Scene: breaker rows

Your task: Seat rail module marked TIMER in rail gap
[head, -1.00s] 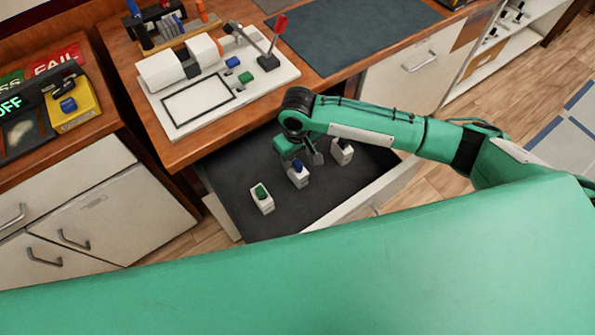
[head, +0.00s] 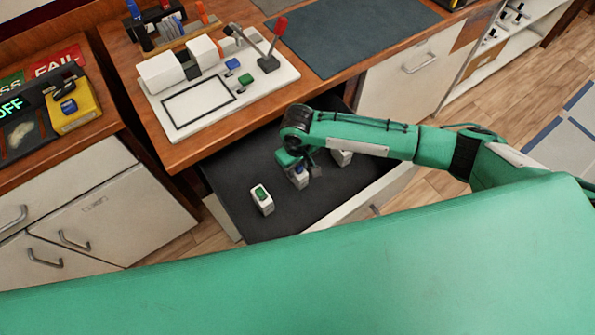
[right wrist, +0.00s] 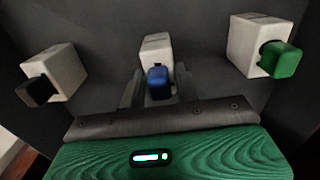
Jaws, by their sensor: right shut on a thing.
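Three white rail modules stand in the open drawer: one with a green knob (head: 262,200), one with a blue knob (head: 299,179), and one (head: 342,157) partly hidden behind my right arm. In the right wrist view, the third has a black knob (right wrist: 38,90). No TIMER marking is legible on any of them. My right gripper (head: 303,171) is down in the drawer, shut on the blue-knob module (right wrist: 158,50), with a finger on each side. The rail gap appears as a dark space (head: 191,70) between white blocks on the white board. My left gripper is out of view.
The white board (head: 283,75) on the wooden bench also carries a red-tipped lever (head: 270,55) and small blue and green buttons. The bench edge overhangs the back of the dark-lined drawer (head: 232,178). A dark mat (head: 350,35) lies clear to the right.

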